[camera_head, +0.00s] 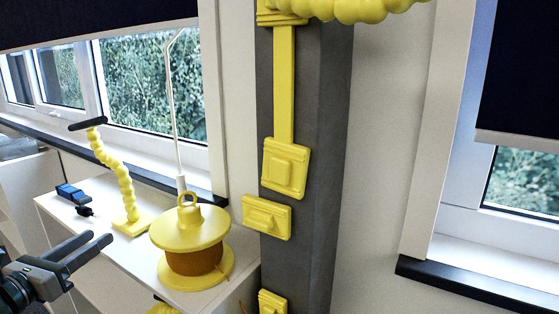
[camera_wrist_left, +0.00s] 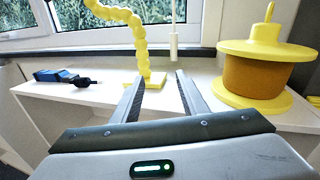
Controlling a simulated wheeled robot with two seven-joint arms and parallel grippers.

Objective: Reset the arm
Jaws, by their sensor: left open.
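My left gripper (camera_head: 88,250) is at the lower left of the head view, in front of the white shelf (camera_head: 62,213). Its two fingers are apart with nothing between them. In the left wrist view the open fingers (camera_wrist_left: 158,88) point toward the shelf and the foot of a yellow beaded stand (camera_wrist_left: 145,55), apart from it. That stand (camera_head: 121,175) also shows in the head view, with a dark bar on top. My right gripper is in neither view.
A yellow spool with brown winding (camera_head: 194,262) stands on the shelf, right of the stand. A blue-and-black tool (camera_head: 72,193) lies left of it. A grey column (camera_head: 325,150) carries yellow fittings (camera_head: 285,167). A thin white pole (camera_head: 171,100) rises behind the spool. Windows are behind.

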